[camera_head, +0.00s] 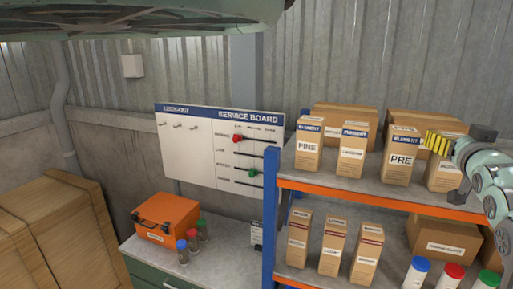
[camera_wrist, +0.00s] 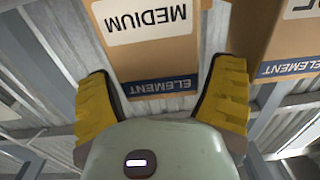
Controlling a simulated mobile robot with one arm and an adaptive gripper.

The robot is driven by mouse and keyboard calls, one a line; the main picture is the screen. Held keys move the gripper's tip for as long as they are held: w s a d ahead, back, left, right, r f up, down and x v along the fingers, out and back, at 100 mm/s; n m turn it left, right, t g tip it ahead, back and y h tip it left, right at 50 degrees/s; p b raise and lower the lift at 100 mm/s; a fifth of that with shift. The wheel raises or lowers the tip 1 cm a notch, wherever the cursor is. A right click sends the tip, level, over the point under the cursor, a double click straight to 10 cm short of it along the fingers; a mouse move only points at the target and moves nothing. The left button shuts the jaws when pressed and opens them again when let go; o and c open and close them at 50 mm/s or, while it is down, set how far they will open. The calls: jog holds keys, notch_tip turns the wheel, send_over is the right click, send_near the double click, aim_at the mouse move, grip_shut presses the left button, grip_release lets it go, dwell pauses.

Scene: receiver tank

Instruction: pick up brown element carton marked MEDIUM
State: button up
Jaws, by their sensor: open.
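The brown element carton marked MEDIUM (camera_wrist: 150,55) appears upside down in the wrist view, with a white label and a blue ELEMENT band. In the head view, the carton (camera_head: 443,178) at the right of the upper shelf row appears to be it; my gripper partly covers it and I cannot read its label. My gripper (camera_head: 438,142) is at the top of this carton. In the wrist view, the yellow fingers of my gripper (camera_wrist: 160,80) are spread and empty, near either side of the carton's blue-banded end. I cannot tell whether they touch it.
The PRE carton (camera_head: 401,158) stands close on the left; a neighbouring carton (camera_wrist: 280,45) shows in the wrist view. Other cartons, including FINE (camera_head: 308,146), share the upper shelf (camera_head: 350,190). Larger boxes (camera_head: 343,117) stand behind. There is open space above the row.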

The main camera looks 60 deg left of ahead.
jog(key=shift+w+a, duration=0.2)
jog(key=shift+a, duration=0.1)
jog(key=shift+c, duration=0.2)
jog(key=shift+d, duration=0.1)
jog(key=c, duration=1)
jog(key=shift+r+b, duration=0.1)
jog(key=shift+b, duration=0.25)
jog(key=shift+c, duration=0.2)
